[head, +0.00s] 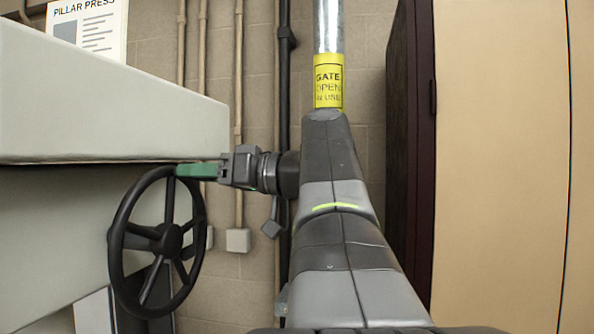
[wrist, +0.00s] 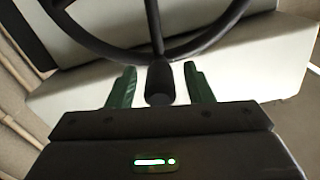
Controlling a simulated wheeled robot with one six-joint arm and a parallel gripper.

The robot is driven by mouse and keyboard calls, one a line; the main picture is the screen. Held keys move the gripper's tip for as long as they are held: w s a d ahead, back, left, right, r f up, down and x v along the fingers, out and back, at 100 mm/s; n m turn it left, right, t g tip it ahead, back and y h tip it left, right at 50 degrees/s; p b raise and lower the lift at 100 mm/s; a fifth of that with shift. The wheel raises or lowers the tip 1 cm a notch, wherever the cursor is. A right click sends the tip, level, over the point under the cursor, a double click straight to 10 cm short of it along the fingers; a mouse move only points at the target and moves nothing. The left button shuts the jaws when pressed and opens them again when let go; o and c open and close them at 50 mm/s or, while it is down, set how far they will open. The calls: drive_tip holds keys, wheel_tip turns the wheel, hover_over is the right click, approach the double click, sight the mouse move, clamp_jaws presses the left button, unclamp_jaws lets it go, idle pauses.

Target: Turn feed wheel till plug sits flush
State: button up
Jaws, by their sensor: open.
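The feed wheel (head: 118,240) is a black spoked handwheel on the side of the pale press, at left in the head view. In the wrist view its rim (wrist: 105,50) crosses the top of the picture. A dark knob or handle (wrist: 160,82) shows between the two green fingers. My gripper (head: 180,170) is at the top of the wheel in the head view. In the wrist view my gripper (wrist: 160,84) is open, with a finger on each side of the knob and gaps visible. I cannot make out the plug in either view.
The pale press body (head: 110,110) overhangs above the wheel. Pipes (head: 239,120) run down the block wall behind. A dark cabinet edge (head: 410,150) and tan panel (head: 500,160) fill the right.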

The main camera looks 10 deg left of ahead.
clamp_jaws()
drive_tip(key=shift+s+b, duration=0.15)
drive_tip(key=shift+b, duration=0.2)
